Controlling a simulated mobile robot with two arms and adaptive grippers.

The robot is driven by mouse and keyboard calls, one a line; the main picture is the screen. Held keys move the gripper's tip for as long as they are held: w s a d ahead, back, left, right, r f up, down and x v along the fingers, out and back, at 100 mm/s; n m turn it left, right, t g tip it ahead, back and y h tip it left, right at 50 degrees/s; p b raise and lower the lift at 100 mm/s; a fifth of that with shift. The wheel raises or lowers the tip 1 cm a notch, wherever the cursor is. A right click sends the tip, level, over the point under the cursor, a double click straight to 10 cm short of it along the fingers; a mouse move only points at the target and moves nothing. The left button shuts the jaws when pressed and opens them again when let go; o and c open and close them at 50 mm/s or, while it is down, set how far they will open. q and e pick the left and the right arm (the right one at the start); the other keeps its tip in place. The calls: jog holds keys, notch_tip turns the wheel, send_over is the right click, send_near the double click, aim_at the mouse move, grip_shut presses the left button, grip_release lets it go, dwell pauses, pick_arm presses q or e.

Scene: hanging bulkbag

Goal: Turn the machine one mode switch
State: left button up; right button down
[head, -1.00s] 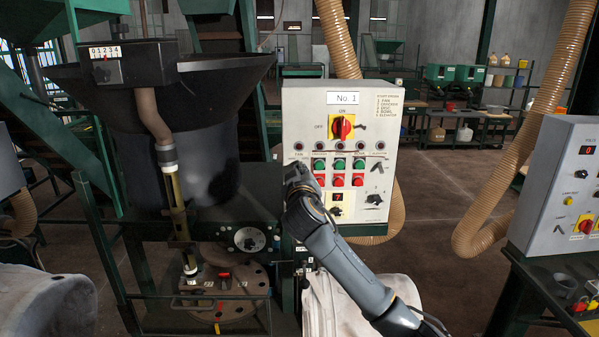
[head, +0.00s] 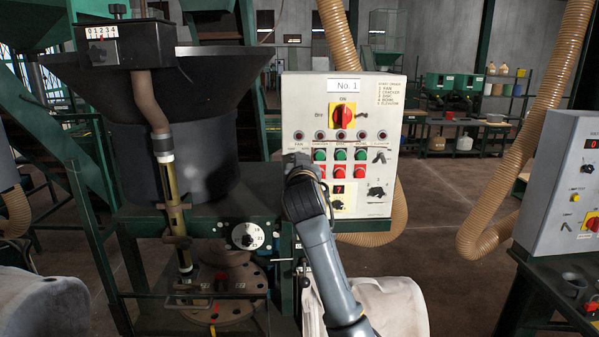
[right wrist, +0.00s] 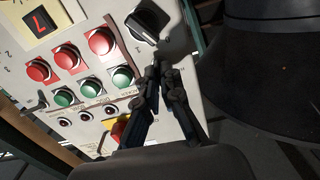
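The machine one control panel (head: 388,110), a grey upright box marked "No. 1", stands at the centre of the head view. My right gripper (head: 297,160) is at the panel's left edge, below the FAN lamp. In the right wrist view its fingers (right wrist: 161,68) are together with nothing between them. The fingertips are just below a black rotary knob (right wrist: 147,20); I cannot tell whether they touch it. My arm hides this knob in the head view. Another black knob (head: 377,191) is at the panel's lower right. My left gripper is not in view.
Green buttons (right wrist: 93,88) and red buttons (right wrist: 69,56) lie beside the fingers. A red main switch (head: 343,116) is higher on the panel. A black hopper (head: 180,140) stands left. A ribbed hose (head: 515,150) hangs right. A second panel (head: 560,190) is far right.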

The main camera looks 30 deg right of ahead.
jog(key=shift+f+m+b, duration=0.1)
jog(key=shift+m+b, duration=1.05)
jog(key=shift+m, duration=1.75)
jog(key=c, duration=1.5)
grip_release()
jog(key=shift+s, duration=0.1)
jog(key=v, duration=1.2)
